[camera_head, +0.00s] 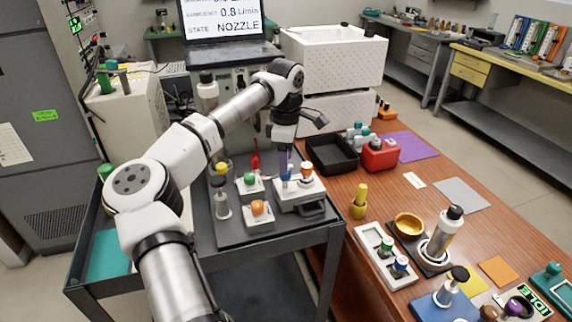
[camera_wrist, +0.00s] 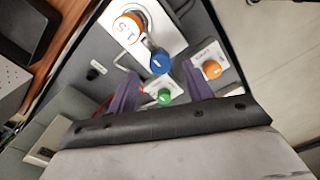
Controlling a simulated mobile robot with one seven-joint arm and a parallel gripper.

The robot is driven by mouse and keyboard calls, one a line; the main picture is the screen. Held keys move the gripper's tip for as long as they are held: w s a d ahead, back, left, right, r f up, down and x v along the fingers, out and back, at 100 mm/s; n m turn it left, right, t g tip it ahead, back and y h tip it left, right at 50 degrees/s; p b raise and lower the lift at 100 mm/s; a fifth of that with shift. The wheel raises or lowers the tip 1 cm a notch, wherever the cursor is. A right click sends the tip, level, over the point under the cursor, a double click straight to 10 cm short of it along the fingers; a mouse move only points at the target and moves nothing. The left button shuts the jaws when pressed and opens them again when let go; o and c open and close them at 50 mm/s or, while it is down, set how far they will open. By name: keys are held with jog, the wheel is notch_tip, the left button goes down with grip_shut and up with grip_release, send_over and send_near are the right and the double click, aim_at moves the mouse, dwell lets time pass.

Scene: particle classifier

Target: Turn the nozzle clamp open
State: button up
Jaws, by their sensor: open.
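My gripper (camera_head: 286,163) hangs above the cart, with purple fingers pointing down beside a white block (camera_head: 312,190). In the wrist view my gripper (camera_wrist: 161,70) is open, its fingers apart and nothing held. A blue knob (camera_wrist: 158,62) and a green knob (camera_wrist: 164,97) appear between the fingers; their depth below the tips is unclear. The green knob (camera_head: 249,179) sits left of the gripper in the head view. An orange knob (camera_wrist: 212,68) lies right of the fingers; it also shows in the head view (camera_head: 259,208). No label identifies which part is the nozzle clamp.
An orange cap (camera_wrist: 128,28) marked 1.5 stands on the white block. A black tray (camera_head: 331,152) and a red container (camera_head: 379,155) are right. The screen (camera_head: 225,20) reads "STATE NOZZLE".

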aim_at(291, 177)
jog(key=shift+f, duration=1.8)
jog(key=c, duration=1)
